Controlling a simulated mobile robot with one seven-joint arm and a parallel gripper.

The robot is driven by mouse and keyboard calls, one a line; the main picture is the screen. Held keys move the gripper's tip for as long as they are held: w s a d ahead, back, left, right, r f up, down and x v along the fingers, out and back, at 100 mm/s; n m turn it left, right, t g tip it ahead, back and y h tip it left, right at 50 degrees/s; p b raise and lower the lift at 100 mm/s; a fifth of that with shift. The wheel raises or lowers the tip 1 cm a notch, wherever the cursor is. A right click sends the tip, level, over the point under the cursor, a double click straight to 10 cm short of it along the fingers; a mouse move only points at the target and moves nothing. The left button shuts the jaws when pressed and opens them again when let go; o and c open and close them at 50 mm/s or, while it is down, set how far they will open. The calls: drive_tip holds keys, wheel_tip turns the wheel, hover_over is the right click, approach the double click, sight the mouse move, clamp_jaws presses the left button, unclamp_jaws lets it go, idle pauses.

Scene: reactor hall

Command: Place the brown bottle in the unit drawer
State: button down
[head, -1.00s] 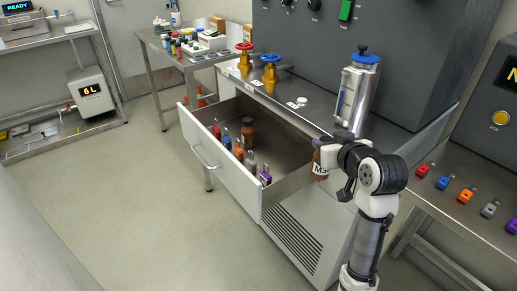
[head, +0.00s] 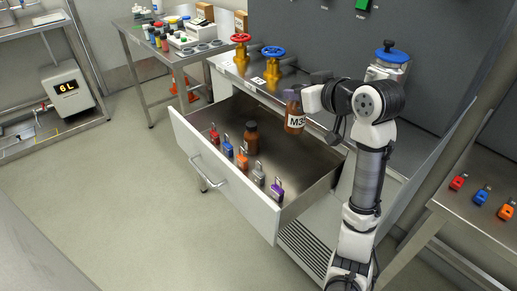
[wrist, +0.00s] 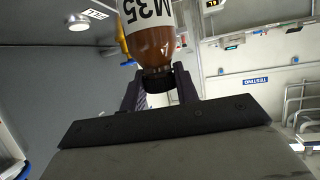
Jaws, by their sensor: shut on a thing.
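A brown bottle (head: 294,112) with a white label reading M35 is held in my gripper (head: 296,92), above the back right part of the open drawer. In the wrist view the bottle (wrist: 155,40) shows large, with its dark cap (wrist: 157,80) between the two fingers of my gripper (wrist: 160,88). The unit drawer (head: 233,185) is pulled out. Another brown bottle (head: 251,137) with a dark cap stands inside it. Several coloured padlocks, among them a red one (head: 214,136), a blue one (head: 228,146) and a purple one (head: 277,190), line its front side.
The drawer floor has bare room behind and right of the standing bottle. A red valve (head: 240,42) and a blue valve (head: 273,58) rise from the counter behind the drawer. A steel canister with a blue cap (head: 389,54) stands behind my arm.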

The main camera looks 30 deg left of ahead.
drive_tip(key=shift+w+a+f, duration=0.1)
drive_tip(key=shift+f, duration=0.05)
wheel_tip(320, 180, down, 20)
drive_tip(key=shift+r+p, duration=0.2)
drive_tip(key=shift+p, duration=0.1)
drive_tip(key=shift+f, duration=0.15)
drive_tip(key=c, duration=1.1)
unclamp_jaws()
drive_tip(key=shift+o, duration=0.2)
